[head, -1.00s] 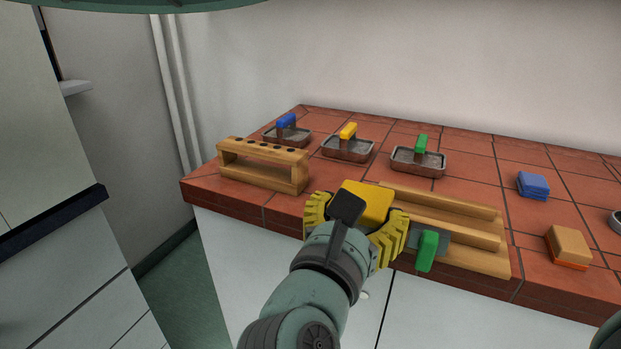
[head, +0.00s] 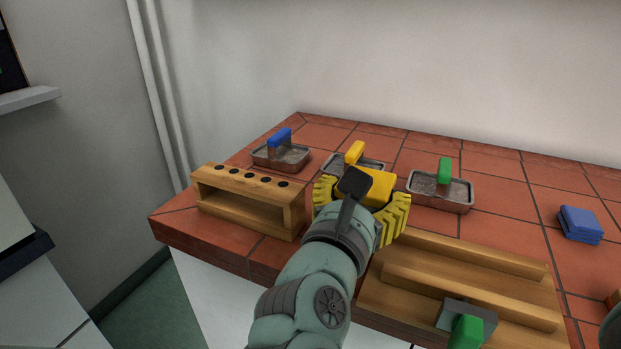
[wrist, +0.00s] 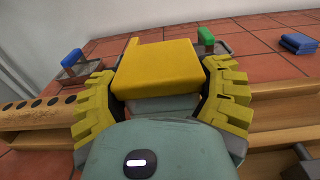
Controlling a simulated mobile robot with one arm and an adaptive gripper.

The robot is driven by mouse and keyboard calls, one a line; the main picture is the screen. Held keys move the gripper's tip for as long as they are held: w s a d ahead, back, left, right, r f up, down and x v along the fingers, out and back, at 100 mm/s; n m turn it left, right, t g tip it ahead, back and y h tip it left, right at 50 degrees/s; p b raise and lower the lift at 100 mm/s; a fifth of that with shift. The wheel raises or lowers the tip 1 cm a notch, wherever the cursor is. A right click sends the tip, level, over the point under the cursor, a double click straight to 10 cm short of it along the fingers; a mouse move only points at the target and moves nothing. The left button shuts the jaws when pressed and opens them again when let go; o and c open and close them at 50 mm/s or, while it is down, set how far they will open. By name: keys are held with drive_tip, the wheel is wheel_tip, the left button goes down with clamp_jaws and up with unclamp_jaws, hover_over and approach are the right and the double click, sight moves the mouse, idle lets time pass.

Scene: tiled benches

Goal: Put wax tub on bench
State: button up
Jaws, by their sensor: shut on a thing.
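My gripper (head: 362,200) is shut on a yellow, box-shaped thing, which I take to be the wax tub (head: 376,187). In the wrist view the tub (wrist: 160,70) sits between the two ridged yellow fingers. The gripper holds it over the red tiled bench (head: 385,222), between the wooden holed rack and the stepped wooden rack. It hides part of the yellow-handled tray behind it. I cannot tell whether the tub's underside touches the tiles.
Metal trays with blue (head: 281,155), yellow (head: 341,162) and green (head: 441,193) handles stand behind. The holed rack (head: 248,196) is left, the stepped rack (head: 465,277) right, with a green-handled tool (head: 467,325). Blue pads (head: 580,225) lie right; tiles before them are clear.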

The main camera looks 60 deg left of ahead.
drive_tip(key=f+b+x, duration=0.1)
drive_tip(key=b+x, duration=0.1)
drive_tip(key=x, duration=1.1)
drive_tip(key=shift+s+a, duration=0.2)
drive_tip(key=shift+a, duration=0.1)
wheel_tip(320, 180, down, 3)
drive_tip(key=shift+w+a+r+b, duration=0.1)
drive_tip(key=shift+b, duration=1.05)
drive_tip(key=shift+f, duration=0.4)
drive_tip(key=shift+f, duration=0.15)
drive_tip(key=o, duration=1.3)
